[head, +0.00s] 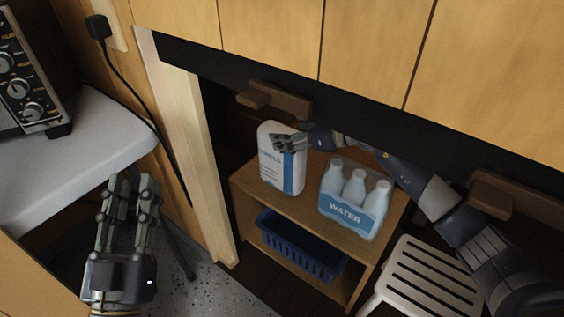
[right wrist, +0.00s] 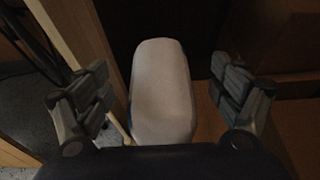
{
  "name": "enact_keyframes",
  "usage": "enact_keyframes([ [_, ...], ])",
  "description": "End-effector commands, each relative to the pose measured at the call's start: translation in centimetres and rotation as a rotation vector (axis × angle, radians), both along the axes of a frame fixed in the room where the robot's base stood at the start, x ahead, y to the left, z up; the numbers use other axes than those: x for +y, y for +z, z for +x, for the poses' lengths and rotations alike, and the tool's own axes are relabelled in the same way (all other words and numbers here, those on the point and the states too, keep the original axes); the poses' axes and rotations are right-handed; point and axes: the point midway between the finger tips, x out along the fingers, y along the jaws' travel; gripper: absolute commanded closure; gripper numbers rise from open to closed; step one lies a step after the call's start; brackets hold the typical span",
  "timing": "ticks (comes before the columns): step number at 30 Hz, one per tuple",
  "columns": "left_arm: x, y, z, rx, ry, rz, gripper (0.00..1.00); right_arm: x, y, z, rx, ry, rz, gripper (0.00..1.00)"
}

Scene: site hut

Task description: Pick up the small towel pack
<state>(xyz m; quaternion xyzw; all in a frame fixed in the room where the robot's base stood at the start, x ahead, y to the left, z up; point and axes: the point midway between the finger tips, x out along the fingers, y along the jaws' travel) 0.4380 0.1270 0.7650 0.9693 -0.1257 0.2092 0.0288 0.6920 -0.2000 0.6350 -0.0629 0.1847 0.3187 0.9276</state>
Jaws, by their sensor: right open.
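The small towel pack (head: 270,172) is a white pack with blue print, standing upright on the left part of the wooden shelf unit's top. My right gripper (head: 288,143) is open at the upper part of the pack. In the right wrist view, the pale top of the towel pack (right wrist: 162,90) lies between the two spread fingers, with a visible gap on each side. The pack's lower part is hidden there. My left gripper (head: 129,185) is open and empty at the lower left, away from the shelf.
A pack of water bottles (head: 347,211) stands to the right of the towel pack. A blue basket (head: 300,250) is on the lower shelf. A slatted stool (head: 425,285) stands at the right. A wooden post (head: 192,150) rises left of the shelf unit (head: 243,190).

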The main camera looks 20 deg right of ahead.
Motion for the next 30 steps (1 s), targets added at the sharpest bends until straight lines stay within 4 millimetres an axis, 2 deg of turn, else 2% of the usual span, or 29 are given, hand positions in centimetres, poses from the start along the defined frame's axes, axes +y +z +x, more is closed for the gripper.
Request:
enact_keyframes([
  [6,0.0,1.6,-0.8,-0.092,-0.005,-0.026,0.69,0.8,-0.5,1.0,-0.001,0.0,-0.001,0.13],
  [14,0.0,1.8,-0.9,-0.1,-0.006,-0.028,0.69,0.8,-0.5,1.0,-0.001,0.0,-0.001,0.13],
  [24,0.0,1.8,-0.9,-0.099,-0.006,-0.028,0.69,0.8,-0.6,1.0,0.0,0.0,-0.001,0.9],
  [30,0.0,1.8,-0.9,-0.099,-0.006,-0.028,0.69,0.8,-0.4,1.0,-0.003,-0.001,0.001,0.93],
])
